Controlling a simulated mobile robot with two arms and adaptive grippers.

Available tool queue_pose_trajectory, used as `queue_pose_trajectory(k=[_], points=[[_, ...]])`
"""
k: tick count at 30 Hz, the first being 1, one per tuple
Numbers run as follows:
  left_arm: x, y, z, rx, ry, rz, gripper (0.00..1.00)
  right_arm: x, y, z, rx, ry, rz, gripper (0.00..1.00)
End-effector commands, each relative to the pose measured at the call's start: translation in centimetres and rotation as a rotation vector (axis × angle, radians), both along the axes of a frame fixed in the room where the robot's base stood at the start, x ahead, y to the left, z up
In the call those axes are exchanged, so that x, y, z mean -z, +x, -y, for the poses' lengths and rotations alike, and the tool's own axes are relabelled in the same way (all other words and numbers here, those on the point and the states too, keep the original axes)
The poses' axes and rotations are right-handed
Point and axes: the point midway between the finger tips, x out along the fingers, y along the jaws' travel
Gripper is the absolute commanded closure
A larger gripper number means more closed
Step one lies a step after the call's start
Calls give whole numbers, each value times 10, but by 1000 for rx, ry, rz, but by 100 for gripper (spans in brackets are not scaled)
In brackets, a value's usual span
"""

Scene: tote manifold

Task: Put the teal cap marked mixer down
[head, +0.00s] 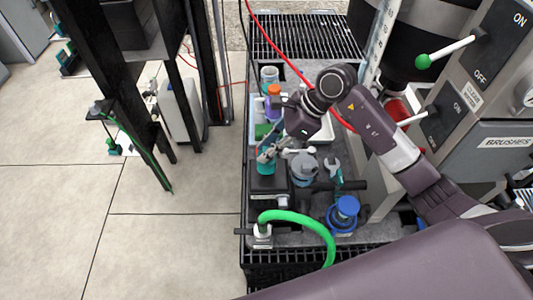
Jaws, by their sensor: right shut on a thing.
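My right gripper (268,153) reaches in from the right over the grey bench-like deck (287,237). It is shut on the teal cap (266,169), which shows just below the fingertips. The cap is low over a black block (267,184) on the deck's left side. I cannot tell whether the cap touches the block, and any mixer marking is too small to read. My left gripper is not in view.
A grey round fitting (305,169), a wrench (333,171), a blue-topped part (345,213) and a green hose (308,222) crowd the deck. An orange-capped bottle (274,91) stands behind. A lever panel (472,120) stands right. Open floor lies left.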

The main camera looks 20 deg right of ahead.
Motion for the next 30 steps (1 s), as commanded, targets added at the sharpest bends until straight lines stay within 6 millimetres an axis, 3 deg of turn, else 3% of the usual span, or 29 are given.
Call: queue_pose_trajectory(k=[6, 19, 20, 24, 30], points=[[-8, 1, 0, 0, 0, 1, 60, 29, -1, -1, 1, 3, -2, 100], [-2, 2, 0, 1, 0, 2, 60, 37, 0, 0, 0, 0, 0, 100], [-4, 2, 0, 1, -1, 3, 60, 37, 0, 0, -1, 0, -1, 77], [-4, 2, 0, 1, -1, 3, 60, 36, 0, 0, -1, 0, -1, 62], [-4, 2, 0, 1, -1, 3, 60, 36, 0, 0, 0, 0, -1, 62]])
